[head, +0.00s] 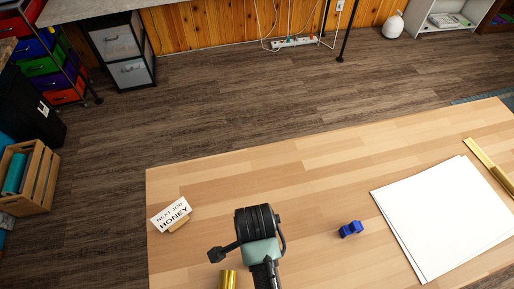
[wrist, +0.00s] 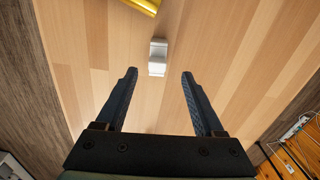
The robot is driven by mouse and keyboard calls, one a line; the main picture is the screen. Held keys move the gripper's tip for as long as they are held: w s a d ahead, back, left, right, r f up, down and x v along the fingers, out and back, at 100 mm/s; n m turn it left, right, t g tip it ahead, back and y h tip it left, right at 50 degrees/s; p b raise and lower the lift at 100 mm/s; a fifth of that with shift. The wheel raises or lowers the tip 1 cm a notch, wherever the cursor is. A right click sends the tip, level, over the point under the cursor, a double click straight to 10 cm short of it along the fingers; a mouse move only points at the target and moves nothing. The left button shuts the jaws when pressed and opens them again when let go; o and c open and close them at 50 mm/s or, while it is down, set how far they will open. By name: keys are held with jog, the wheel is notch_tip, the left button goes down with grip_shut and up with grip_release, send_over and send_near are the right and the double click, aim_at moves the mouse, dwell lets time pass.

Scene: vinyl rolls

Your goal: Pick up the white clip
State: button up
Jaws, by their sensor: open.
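The white clip (wrist: 158,57) lies on the wooden table in the wrist view, just beyond and centred between the fingertips. It looks like a small white and grey block. My gripper (wrist: 159,78) is open and empty, with one dark blue finger on each side and the clip lined up with the gap. Its height above the table is hard to tell. In the head view my arm reaches over the table and the white clip cannot be seen, seemingly hidden behind the arm.
A gold roll (head: 229,280) lies near the clip; its end also shows in the wrist view (wrist: 145,6). A sign (head: 171,215) stands left, a blue clip (head: 351,229) right. White sheets (head: 445,215) and a gold roll (head: 490,166) lie farther right. The table's (head: 300,175) far middle is clear.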

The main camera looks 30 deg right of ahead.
jog(key=shift+s+d+f+p, duration=0.1)
jog(key=shift+f+p, duration=0.2)
jog(key=shift+f, duration=1.4)
jog(key=shift+s+f+p, duration=0.1)
jog(key=shift+f+p, duration=0.2)
jog(key=shift+f, duration=1.4)
grip_shut()
